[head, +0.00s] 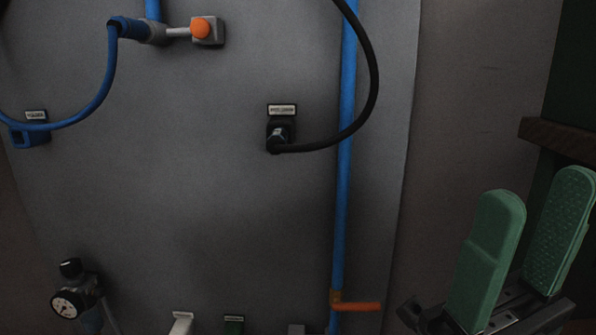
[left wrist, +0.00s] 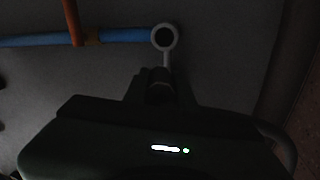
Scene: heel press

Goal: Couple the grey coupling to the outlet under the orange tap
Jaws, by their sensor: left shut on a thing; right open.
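The orange tap (head: 355,306) is a lever low on the blue vertical pipe (head: 345,180) in the head view. It also shows at the top left of the left wrist view (left wrist: 72,22), where the pipe runs sideways. My left gripper (left wrist: 161,82) is shut on what appears to be the grey coupling (left wrist: 165,40), a pale grey ring with a dark opening on a short stem. The ring overlaps the pipe's lower end, hiding the outlet; I cannot tell whether they touch. My right gripper (head: 538,190) is open and empty, with green fingers, at the right.
A blue hose (head: 95,100) meets a fitting beside an orange knob (head: 201,28). A black cable (head: 370,90) loops from a black socket (head: 280,135) across the pipe. A gauge (head: 68,303) sits bottom left. A wooden ledge (head: 560,138) is at the right.

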